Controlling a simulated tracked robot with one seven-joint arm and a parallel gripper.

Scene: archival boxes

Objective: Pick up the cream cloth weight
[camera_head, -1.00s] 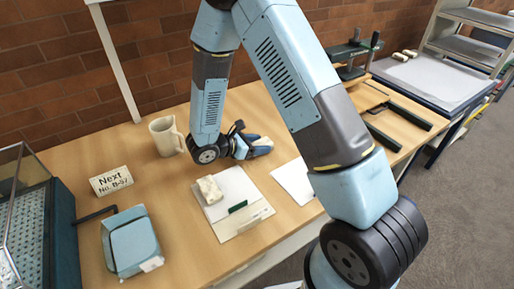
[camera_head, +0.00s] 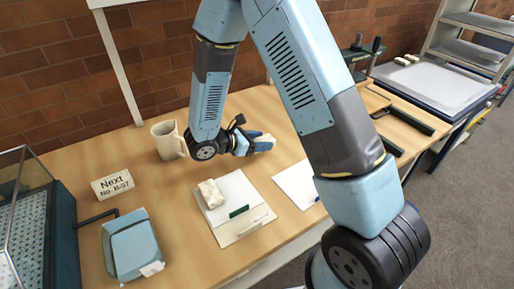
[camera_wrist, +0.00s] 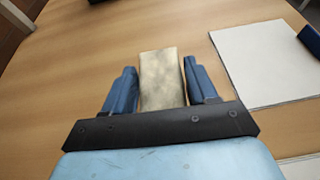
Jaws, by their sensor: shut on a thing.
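The cream cloth weight (camera_wrist: 161,80) is a pale, mottled block between the two blue fingers of my gripper (camera_wrist: 162,88) in the wrist view. My gripper is shut on it. In the head view my gripper (camera_head: 262,144) is over the table behind the white sheets, and a bit of the weight (camera_head: 263,136) shows at the fingers. I cannot tell whether the weight touches the table. A second cream block (camera_head: 211,193) lies on a white folder (camera_head: 238,188), apart from my gripper.
A sign card (camera_head: 113,184), a blue box (camera_head: 132,247) and a glass-sided case (camera_head: 30,225) are at left. A white sheet (camera_head: 297,183) lies to the right. A brick wall is behind the table.

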